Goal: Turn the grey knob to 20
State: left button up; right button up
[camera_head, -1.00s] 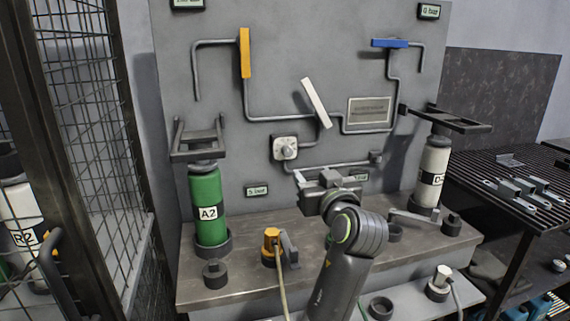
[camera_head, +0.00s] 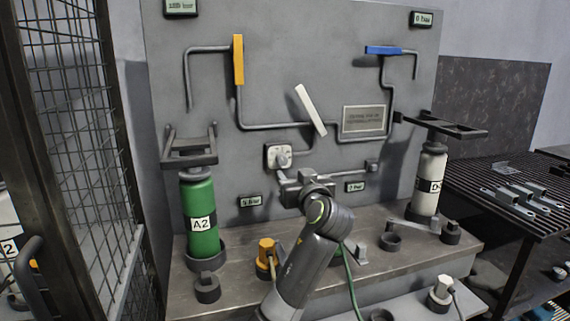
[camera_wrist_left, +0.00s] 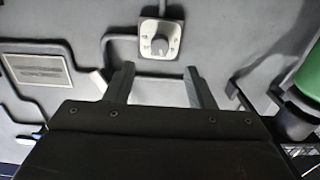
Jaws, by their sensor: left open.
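The grey knob (camera_head: 284,160) sits on a square white plate (camera_head: 270,152) on the grey wall panel. In the left wrist view the round knob (camera_wrist_left: 160,46) shows ahead of the fingertips, with small dial marks on its plate that are too blurred to read. My left gripper (camera_head: 281,177) is just below the knob in the head view. The knob's exact setting cannot be told. My right gripper is not in view.
Pipes with an orange handle (camera_head: 238,60), a white handle (camera_head: 310,109) and a blue handle (camera_head: 384,50) cross the panel. A green cylinder (camera_head: 201,232) stands left on the bench and a white cylinder (camera_head: 430,190) right. A mesh fence (camera_head: 85,130) is at the left.

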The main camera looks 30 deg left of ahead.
aim_at(283, 162)
pick_arm(q)
jog(key=x, duration=0.8)
jog(key=shift+w+a, duration=0.25)
jog(key=shift+w, duration=0.05)
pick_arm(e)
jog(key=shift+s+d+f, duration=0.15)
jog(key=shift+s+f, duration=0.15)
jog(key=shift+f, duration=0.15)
pick_arm(q)
jog(key=shift+c, duration=0.3)
jog(key=c, duration=0.9)
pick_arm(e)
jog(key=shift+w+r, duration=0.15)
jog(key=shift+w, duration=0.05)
